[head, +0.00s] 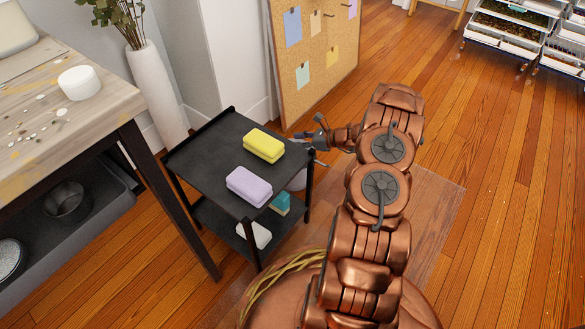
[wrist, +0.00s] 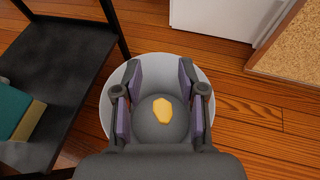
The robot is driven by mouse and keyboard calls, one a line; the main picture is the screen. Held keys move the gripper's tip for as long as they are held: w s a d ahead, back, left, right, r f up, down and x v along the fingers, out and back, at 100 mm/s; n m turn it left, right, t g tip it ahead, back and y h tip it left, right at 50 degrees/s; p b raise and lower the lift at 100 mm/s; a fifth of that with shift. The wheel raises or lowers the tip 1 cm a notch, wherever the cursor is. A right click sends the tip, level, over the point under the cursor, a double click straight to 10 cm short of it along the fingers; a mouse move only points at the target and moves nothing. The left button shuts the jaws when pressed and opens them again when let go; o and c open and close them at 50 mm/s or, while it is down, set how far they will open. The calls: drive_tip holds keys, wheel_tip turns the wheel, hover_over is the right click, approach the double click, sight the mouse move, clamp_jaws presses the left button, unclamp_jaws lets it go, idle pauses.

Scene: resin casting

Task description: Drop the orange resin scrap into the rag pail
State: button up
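The orange resin scrap (wrist: 162,118) shows in the wrist view as a small yellow-orange piece between my gripper's fingers, with a gap on either side. It appears to lie on the dark grey bottom of the rag pail, though its exact height is hard to tell. The rag pail (wrist: 218,92) is a pale round container below my gripper (wrist: 160,92), its near side hidden by the gripper. My gripper is open, fingers apart, above the pail. In the head view my gripper (head: 311,138) is beside the black cart, and the pail (head: 297,181) is mostly hidden behind it.
The black cart (head: 205,155) holds a yellow block (head: 263,145) and a lavender block (head: 249,186) on top. A teal block (head: 280,203) and white block (head: 258,235) are below. A corkboard (head: 312,75) stands behind. A worktable is at left.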

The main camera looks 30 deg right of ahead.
drive_tip(key=shift+o, duration=1.1)
drive_tip(key=v, duration=1.2)
